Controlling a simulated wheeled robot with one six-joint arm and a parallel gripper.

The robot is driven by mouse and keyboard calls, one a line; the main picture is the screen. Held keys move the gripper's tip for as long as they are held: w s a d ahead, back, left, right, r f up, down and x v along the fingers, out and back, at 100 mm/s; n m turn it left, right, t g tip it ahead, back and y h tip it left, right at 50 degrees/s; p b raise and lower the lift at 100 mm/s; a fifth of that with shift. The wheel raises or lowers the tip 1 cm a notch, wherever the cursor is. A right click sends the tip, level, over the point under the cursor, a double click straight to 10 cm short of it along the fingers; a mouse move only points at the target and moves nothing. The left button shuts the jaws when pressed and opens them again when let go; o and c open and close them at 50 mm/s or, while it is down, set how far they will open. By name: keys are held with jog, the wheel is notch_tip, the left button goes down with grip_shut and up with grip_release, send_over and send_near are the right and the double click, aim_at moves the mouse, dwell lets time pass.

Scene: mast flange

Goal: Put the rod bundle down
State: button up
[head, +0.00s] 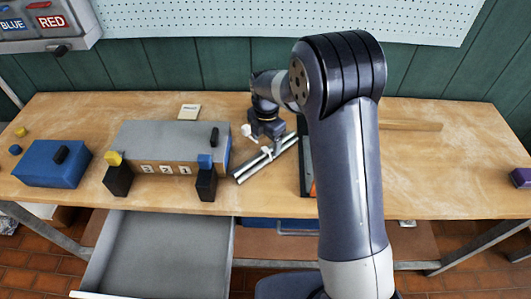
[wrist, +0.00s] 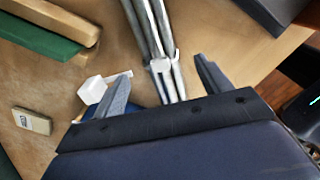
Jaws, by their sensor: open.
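The rod bundle (head: 266,159) is several silver metal rods held by a white tie. In the head view it appears to lie slantwise on the wooden workbench, right of the grey box with numbers. In the wrist view the bundle (wrist: 149,32) runs from the top edge down between my fingers, with the white tie near the fingertips. My gripper (wrist: 163,74) is open, with a finger on each side of the rods and a visible gap at both. In the head view my gripper (head: 266,133) is over the bundle's upper part, its fingers partly hidden.
The grey box (head: 170,145) stands close left of the bundle, with black blocks in front. A dark tray (head: 306,170) is close on the right, partly behind my arm. A blue box (head: 52,165) sits far left. An open drawer (head: 160,250) juts out below. The bench's right side is mostly clear.

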aim_at(266, 150)
jog(key=shift+f+p, duration=0.8)
jog(key=shift+f, duration=1.85)
jog(key=shift+s, duration=0.1)
jog(key=shift+c, duration=0.4)
jog(key=c, duration=1.4)
jog(key=shift+r, duration=0.1)
jog(key=shift+c, duration=0.5)
jog(key=shift+r, duration=0.1)
